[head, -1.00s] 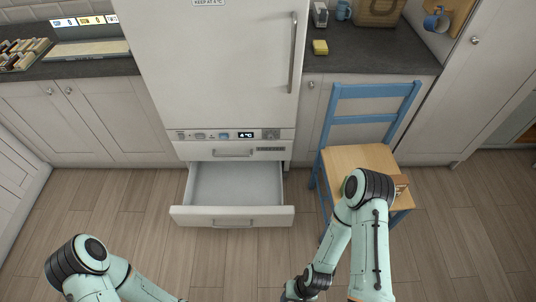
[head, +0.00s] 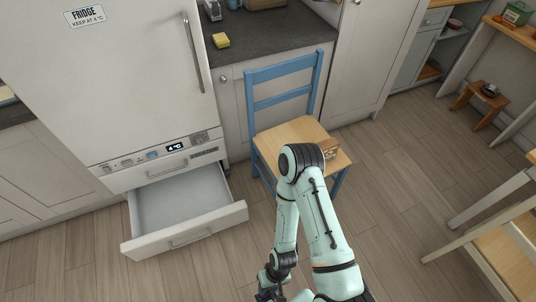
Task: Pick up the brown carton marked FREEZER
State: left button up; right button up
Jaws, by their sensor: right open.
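A small brown carton (head: 331,149) sits on the wooden seat of the blue chair (head: 290,140). My right arm's elbow hides its left part, and I cannot read any marking on it. My right gripper (head: 268,294) is low at the bottom edge, partly cut off, in front of the chair and well apart from the carton. It is open. My left gripper is out of view.
An empty freezer drawer (head: 180,200) stands pulled out below the fridge (head: 130,70), left of the chair. A yellow sponge (head: 221,41) lies on the worktop (head: 270,35). A small stool (head: 478,105) and wooden furniture stand at right. Floor between is clear.

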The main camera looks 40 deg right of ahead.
aim_at(329, 146)
jog(key=k+l+z, duration=1)
jog(key=l, duration=0.35)
jog(key=k, duration=0.1)
